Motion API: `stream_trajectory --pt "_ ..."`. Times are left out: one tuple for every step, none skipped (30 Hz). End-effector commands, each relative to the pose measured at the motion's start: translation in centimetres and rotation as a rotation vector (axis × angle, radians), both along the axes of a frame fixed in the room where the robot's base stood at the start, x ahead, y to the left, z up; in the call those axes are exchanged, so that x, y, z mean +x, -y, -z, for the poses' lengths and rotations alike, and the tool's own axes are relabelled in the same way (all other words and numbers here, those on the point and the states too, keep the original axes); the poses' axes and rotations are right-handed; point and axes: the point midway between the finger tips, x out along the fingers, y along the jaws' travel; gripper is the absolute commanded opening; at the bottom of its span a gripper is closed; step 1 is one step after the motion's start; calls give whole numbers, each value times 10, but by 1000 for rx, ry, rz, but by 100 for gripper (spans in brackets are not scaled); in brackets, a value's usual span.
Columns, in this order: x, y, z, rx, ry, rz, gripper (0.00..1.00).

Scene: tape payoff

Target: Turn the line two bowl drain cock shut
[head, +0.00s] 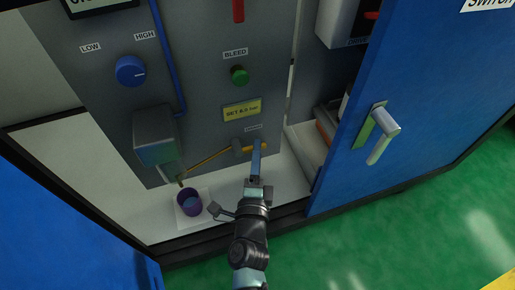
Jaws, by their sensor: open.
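A yellow-orange bar (208,158) slants from near the underside of a grey bowl housing (155,142) up to a small grey fitting (238,147), beneath a small label too blurred to read. This looks like the drain cock area; I cannot tell which part is its handle. My gripper (257,150) reaches up from below, its grey-blue finger end overlapping the right end of the fitting. It is open, seen nearly edge-on; whether it touches the fitting is unclear. A purple cup (189,203) stands under the housing's outlet, with blue inside.
The grey panel carries a blue knob (130,71) between LOW and HIGH, a green BLEED knob (239,75) and a yellow set plate (242,111). An open blue cabinet door (415,100) with a handle (384,142) stands at right. Green floor (440,230) is clear.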

Motion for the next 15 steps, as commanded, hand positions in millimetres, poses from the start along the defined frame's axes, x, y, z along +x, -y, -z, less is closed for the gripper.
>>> stream_trajectory --pt "7 1 0 0 2 0 50" --pt "11 1 0 0 2 0 50" --pt "14 1 1 0 0 0 50" --pt "17 1 0 0 0 0 50" --pt "19 1 0 0 1 0 50" --pt "21 2 0 0 0 0 50" --pt "23 2 1 0 -1 0 50" --pt "24 2 1 -1 -1 0 50" --pt "25 2 0 -1 -1 0 50" --pt "25 2 0 -1 -1 0 50" --pt "26 2 0 -1 -1 0 50" --pt "26 2 0 -1 -1 0 50" --pt "26 2 0 -1 -1 0 50" --pt "26 2 0 0 -1 0 50" --pt "25 2 0 0 -1 0 50"
